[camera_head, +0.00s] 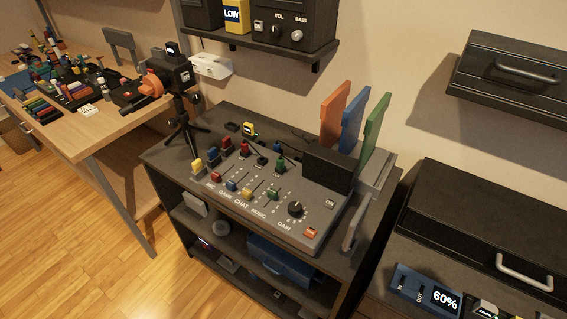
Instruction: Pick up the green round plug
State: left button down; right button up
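A small green plug-like piece (281,166) stands near the back of the grey mixer (318,232), on the middle cabinet. It is small in the picture, so I cannot tell for sure that it is round. A green slider cap (272,194) sits lower on the mixer's front. A red plug-like piece (244,148) stands to the left of the green one. Neither of my grippers is in view.
A dark box (328,168) and upright orange (334,112), blue (353,128) and green (375,125) panels stand right of the green piece. A camera on a tripod (181,118) stands at the left. A shelf with speakers (265,45) hangs above.

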aim_at(280, 161)
jog(key=z, duration=2.05)
jog(key=k+j, duration=0.7)
jog(key=j, duration=0.25)
jog(key=k+j, duration=0.35)
jog(key=j, duration=0.1)
